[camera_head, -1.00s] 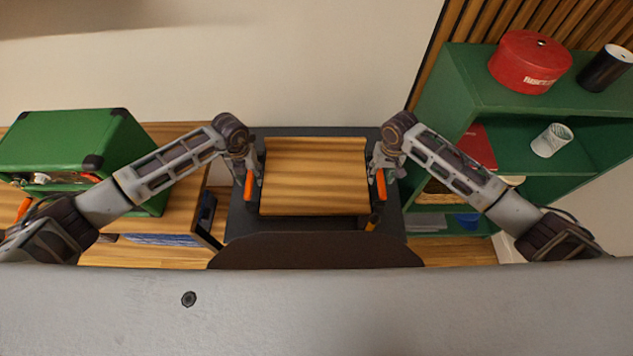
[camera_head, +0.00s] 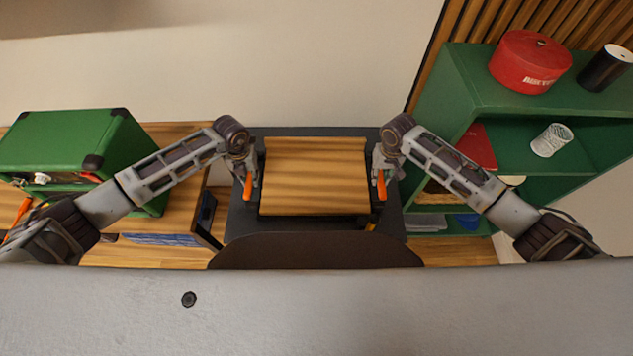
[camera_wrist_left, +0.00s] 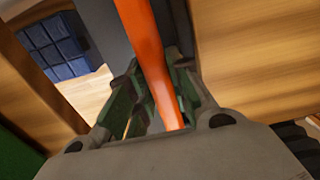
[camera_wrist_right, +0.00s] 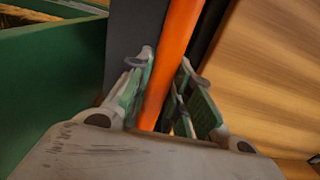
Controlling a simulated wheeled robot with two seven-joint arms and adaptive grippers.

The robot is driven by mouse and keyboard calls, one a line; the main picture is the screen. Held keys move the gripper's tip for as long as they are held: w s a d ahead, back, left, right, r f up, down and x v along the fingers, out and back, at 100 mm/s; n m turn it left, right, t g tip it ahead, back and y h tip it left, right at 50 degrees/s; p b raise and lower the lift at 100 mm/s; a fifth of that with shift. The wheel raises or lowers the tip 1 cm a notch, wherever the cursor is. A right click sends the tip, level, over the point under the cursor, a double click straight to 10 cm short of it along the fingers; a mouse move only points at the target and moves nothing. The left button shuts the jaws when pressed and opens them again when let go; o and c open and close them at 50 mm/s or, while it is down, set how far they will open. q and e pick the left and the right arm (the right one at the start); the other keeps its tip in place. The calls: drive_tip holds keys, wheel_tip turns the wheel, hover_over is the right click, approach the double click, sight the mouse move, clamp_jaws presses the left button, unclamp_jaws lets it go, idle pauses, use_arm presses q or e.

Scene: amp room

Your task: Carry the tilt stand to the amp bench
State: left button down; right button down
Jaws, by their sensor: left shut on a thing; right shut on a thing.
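The tilt stand (camera_head: 314,178) has a wooden top and orange handles at its left and right sides. It is in the middle of the head view, over a dark surface. My left gripper (camera_head: 250,178) is shut on the left orange handle (camera_wrist_left: 153,55). My right gripper (camera_head: 379,178) is shut on the right orange handle (camera_wrist_right: 177,45). The stand's wooden side also shows in the left wrist view (camera_wrist_left: 260,55) and the right wrist view (camera_wrist_right: 270,65). Its underside is hidden, so I cannot tell whether it touches the dark surface.
A green amplifier (camera_head: 70,145) sits on a wooden bench (camera_head: 180,195) at the left. A green shelf (camera_head: 470,90) at the right holds a red tin (camera_head: 528,65), a black cylinder (camera_head: 606,70) and a mesh cup (camera_head: 552,140). A plain wall stands behind.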

idle(0.3)
use_arm(q)
drive_tip(key=shift+w+r, duration=0.1)
drive_tip(key=shift+w, duration=0.05)
use_arm(e)
drive_tip(key=shift+w+r, duration=0.1)
drive_tip(key=shift+w, duration=0.05)
use_arm(q)
drive_tip(key=shift+r, duration=0.15)
use_arm(e)
drive_tip(key=shift+r, duration=0.15)
